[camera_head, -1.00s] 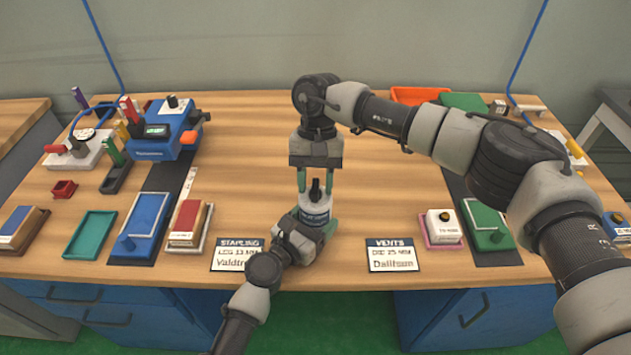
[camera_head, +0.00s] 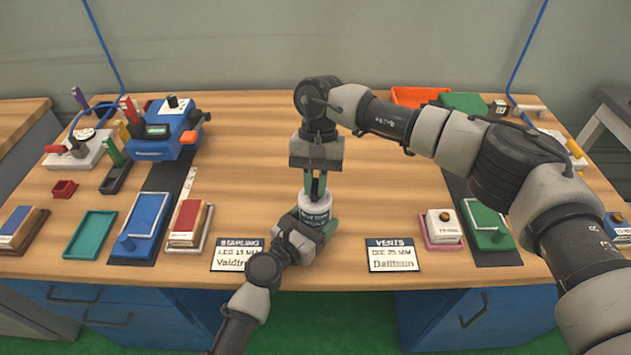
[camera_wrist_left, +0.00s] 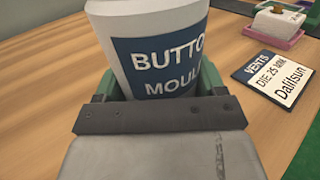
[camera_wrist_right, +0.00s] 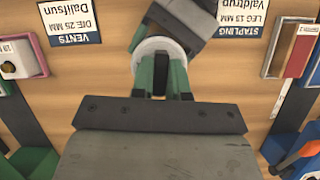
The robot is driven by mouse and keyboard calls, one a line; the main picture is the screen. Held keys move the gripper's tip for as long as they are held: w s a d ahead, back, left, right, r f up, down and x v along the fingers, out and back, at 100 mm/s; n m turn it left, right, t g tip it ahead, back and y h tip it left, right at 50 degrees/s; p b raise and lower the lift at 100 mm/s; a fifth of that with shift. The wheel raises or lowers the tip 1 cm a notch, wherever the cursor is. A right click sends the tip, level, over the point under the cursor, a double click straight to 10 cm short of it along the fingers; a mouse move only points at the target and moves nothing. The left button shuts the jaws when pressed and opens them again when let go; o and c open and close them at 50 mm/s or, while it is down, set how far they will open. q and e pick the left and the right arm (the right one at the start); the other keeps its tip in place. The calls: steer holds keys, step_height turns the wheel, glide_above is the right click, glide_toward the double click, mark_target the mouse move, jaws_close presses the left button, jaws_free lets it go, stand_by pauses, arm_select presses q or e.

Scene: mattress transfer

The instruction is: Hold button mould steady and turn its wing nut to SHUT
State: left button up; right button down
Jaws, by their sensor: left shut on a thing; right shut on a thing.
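The button mould (camera_head: 314,211) is a white upright pot with a dark blue label, standing near the front middle of the wooden table. It fills the top of the left wrist view (camera_wrist_left: 150,20). My left gripper (camera_wrist_left: 157,88) is shut around its body from the front, with green fingers on both sides. My right gripper (camera_head: 316,190) points straight down above the mould, shut on the black wing nut (camera_head: 316,184) at its top. In the right wrist view the green fingers (camera_wrist_right: 161,75) flank the nut over the white lid. Fingers hide much of the nut, and I cannot read any SHUT mark.
The stapling card (camera_head: 237,255) lies left of the mould and the vents card (camera_head: 393,255) lies right. A blue device (camera_head: 168,135) stands at the back left. The table middle is mostly clear.

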arm_select(q)
steer(key=shift+r, duration=0.1)
arm_select(e)
steer(key=m+y, duration=0.1)
steer(key=m, duration=0.3)
steer(key=shift+d+m+t+y, duration=0.1)
steer(key=shift+m+t+y, duration=0.2)
steer(key=shift+m+y, duration=0.1)
steer(key=m+t+y, duration=0.1)
steer(key=m, duration=0.3)
steer(key=m+t, duration=0.1)
steer(key=m, duration=0.1)
steer(key=m+y, duration=0.1)
steer(key=m, duration=0.1)
steer(key=shift+s+m+t, duration=0.1)
steer(key=shift+m+t, duration=0.3)
arm_select(q)
steer(key=shift+d, duration=0.1)
arm_select(e)
steer(key=shift+m+t, duration=0.8)
steer(key=shift+m, duration=1.1)
steer(key=c, duration=1.1)
jaws_free()
steer(key=v, duration=1.2)
steer(key=shift+d, duration=0.1)
